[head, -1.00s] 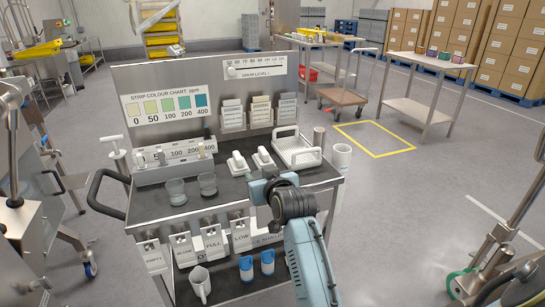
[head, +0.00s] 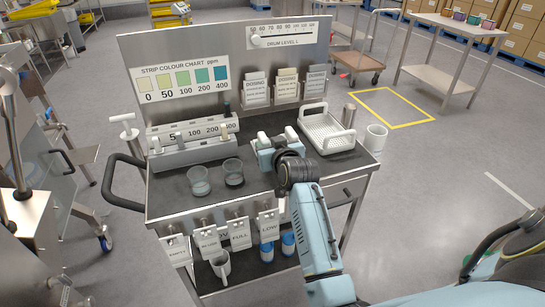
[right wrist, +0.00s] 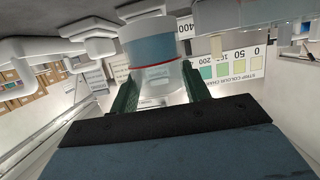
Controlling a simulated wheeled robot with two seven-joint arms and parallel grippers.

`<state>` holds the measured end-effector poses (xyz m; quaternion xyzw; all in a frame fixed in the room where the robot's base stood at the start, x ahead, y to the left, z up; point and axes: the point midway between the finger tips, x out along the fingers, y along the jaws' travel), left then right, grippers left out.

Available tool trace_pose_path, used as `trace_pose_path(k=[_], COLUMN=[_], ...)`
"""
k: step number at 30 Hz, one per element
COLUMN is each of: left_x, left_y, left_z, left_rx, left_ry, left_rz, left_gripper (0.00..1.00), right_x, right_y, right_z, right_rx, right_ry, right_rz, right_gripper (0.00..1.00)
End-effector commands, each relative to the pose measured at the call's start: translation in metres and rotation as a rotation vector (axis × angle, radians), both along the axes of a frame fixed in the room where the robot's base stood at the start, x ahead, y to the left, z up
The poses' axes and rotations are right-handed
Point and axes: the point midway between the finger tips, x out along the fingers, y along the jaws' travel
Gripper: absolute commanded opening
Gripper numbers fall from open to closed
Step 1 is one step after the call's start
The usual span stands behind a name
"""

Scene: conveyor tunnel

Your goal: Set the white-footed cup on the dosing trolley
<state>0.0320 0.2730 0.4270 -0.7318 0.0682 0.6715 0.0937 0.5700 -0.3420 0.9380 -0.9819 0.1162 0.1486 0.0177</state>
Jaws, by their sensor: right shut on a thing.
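The dosing trolley (head: 160,205) stands in front of me with a dark top, a back panel and a lower shelf. In the right wrist view, which is upside down, my right gripper (right wrist: 160,85) is shut on the white-footed cup (right wrist: 150,50). It has a clear body, a blue band, a red line and a white foot turned toward the trolley top. Whether the foot touches cannot be told. My left gripper is not in view.
Two clear beakers (head: 234,173) stand left of my gripper; a white wire-handled tray (head: 327,132) stands right. A strip rack (head: 195,145) is behind the beakers. Tags (head: 240,234) hang in front; blue cups (head: 267,252) are below.

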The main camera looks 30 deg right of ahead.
Motion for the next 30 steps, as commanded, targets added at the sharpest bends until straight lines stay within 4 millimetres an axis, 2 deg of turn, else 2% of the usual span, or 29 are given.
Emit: trace_pose_path(k=[7, 19, 20, 24, 30], left_x=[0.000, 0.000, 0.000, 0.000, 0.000], left_y=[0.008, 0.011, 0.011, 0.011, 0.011], left_z=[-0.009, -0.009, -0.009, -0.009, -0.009], left_rx=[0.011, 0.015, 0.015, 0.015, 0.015], left_ry=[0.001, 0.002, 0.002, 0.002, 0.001], left_rz=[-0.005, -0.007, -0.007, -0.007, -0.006], left_gripper=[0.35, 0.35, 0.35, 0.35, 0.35], right_x=[-0.001, 0.000, 0.000, 0.000, 0.000], right_y=[0.000, 0.000, 0.000, 0.000, 0.000], right_z=[-0.034, -0.039, -0.039, -0.038, -0.038], right_rx=[0.000, -0.001, 0.000, 0.000, 0.000], right_ry=[0.003, 0.001, 0.001, 0.000, 0.000], right_rz=[0.000, 0.000, 0.000, 0.000, 0.000], right_gripper=[0.06, 0.06, 0.51, 0.69, 0.69])
